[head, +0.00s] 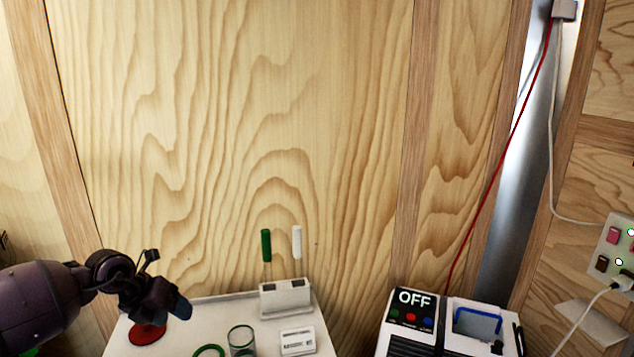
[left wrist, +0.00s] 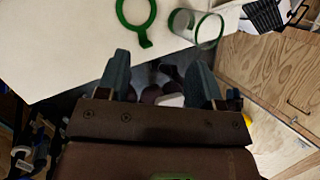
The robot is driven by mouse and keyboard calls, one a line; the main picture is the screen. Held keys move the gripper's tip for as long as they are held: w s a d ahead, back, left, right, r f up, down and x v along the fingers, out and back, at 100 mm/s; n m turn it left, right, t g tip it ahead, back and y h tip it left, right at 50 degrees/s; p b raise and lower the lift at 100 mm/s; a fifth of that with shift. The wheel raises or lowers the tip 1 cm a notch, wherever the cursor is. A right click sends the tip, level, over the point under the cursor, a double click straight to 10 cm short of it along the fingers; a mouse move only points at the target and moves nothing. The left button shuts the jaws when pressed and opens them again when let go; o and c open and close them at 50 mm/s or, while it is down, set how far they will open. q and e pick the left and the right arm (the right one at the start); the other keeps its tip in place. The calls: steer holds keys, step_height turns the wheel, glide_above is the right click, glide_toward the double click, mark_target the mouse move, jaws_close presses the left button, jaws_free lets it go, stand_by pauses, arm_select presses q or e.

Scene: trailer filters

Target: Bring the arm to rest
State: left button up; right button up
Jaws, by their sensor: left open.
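My left gripper (head: 178,304) is at the lower left in the head view, over the left part of the white table (head: 200,311). In the left wrist view my left gripper (left wrist: 160,80) has its two blue-grey fingers spread apart, with nothing between them. A dark red round thing (head: 147,334) shows on the table below this gripper. A green ring with a tab (left wrist: 138,14) and a clear glass with a green rim (left wrist: 205,28) lie beyond the fingertips. My right gripper is not in view.
A white holder (head: 286,300) with a green-handled tool (head: 266,245) and a white-handled tool (head: 297,242) stands at the table's back. A white labelled box (head: 297,341) is in front. A machine reading OFF (head: 412,310) stands right, across a gap. Switches (head: 615,250) are on the right wall.

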arm_select(q)
steer(key=d+r+n+t+h, duration=0.7)
steer(key=d+r+h, duration=0.25)
steer(key=d, duration=0.45)
steer(key=s+a+f+n+t+y, duration=0.3)
steer(key=s+f+n+y, duration=0.2)
steer(key=f+n, duration=0.4)
steer(key=s+a+f+n+t+y, duration=0.2)
steer(key=s+a+f+n+y, duration=0.35)
steer(key=n, duration=0.55)
steer(key=s+a+f+n+g+y, duration=0.1)
steer(key=s+f+n, duration=0.3)
steer(key=s+f, duration=0.4)
steer(key=s+a+f+n+g+y, duration=0.1)
steer(key=s+f+n+g+y, duration=0.2)
steer(key=s+f, duration=0.5)
steer(key=s+n, duration=0.1)
steer(key=s, duration=0.4)
steer(key=shift+s+a+f+g, duration=0.25)
steer(key=shift+s+g, duration=0.05)
steer(key=shift+s, duration=0.05)
